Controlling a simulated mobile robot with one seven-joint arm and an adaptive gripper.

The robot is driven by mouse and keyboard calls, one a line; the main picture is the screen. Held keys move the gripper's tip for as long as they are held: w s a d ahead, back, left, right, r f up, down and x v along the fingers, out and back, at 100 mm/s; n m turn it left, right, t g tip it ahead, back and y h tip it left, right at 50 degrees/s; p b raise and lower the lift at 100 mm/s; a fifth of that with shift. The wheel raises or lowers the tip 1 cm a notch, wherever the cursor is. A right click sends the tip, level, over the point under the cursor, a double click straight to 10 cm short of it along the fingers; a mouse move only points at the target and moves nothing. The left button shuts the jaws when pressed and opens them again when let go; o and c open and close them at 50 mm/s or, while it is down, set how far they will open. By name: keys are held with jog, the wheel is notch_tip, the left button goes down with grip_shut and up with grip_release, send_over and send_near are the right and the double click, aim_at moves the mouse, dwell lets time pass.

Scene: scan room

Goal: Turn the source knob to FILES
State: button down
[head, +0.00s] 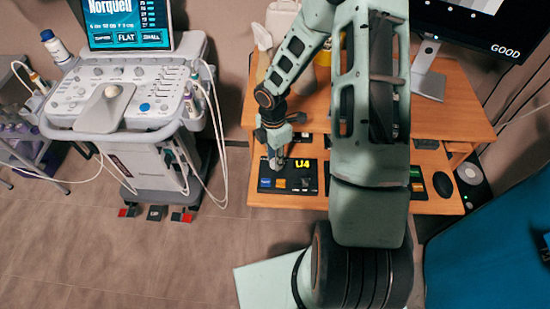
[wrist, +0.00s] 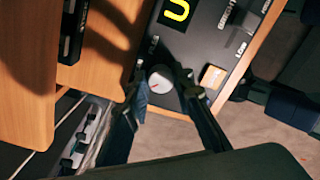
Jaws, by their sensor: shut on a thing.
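The source knob (wrist: 160,78) is a round pale knob with a short red mark, on a black panel (wrist: 200,40) in the wrist view. My gripper (wrist: 163,85) has one dark finger on each side of the knob and is shut on it. In the head view my gripper (head: 275,158) reaches down to the left part of the black panel (head: 265,183) on the wooden desk. The red mark's exact heading is hard to tell.
The panel has a yellow lit display (head: 303,163) and coloured buttons. An ultrasound cart (head: 130,90) stands left of the desk (head: 455,120). A monitor (head: 480,20) and black mouse (head: 443,185) are to the right. A blue couch (head: 490,250) fills the lower right.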

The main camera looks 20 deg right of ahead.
jog(key=m+b, duration=0.1)
jog(key=m, duration=0.4)
jog(key=m+b, duration=0.1)
jog(key=m, duration=0.4)
jog(key=shift+y+b, duration=0.3)
jog(key=shift+b, duration=0.05)
jog(key=m+b, duration=0.2)
jog(key=m, duration=0.3)
jog(key=shift+s, duration=0.1)
jog(key=shift+m+t+b, duration=0.3)
jog(key=shift+m+b, duration=0.3)
jog(key=shift+m, duration=1.6)
jog(key=shift+s, duration=0.1)
jog(key=c, duration=1.7)
grip_release()
jog(key=shift+o, duration=0.2)
jog(key=shift+r, duration=0.15)
notch_tip(320, 180, up, 12)
jog(key=shift+d, duration=0.25)
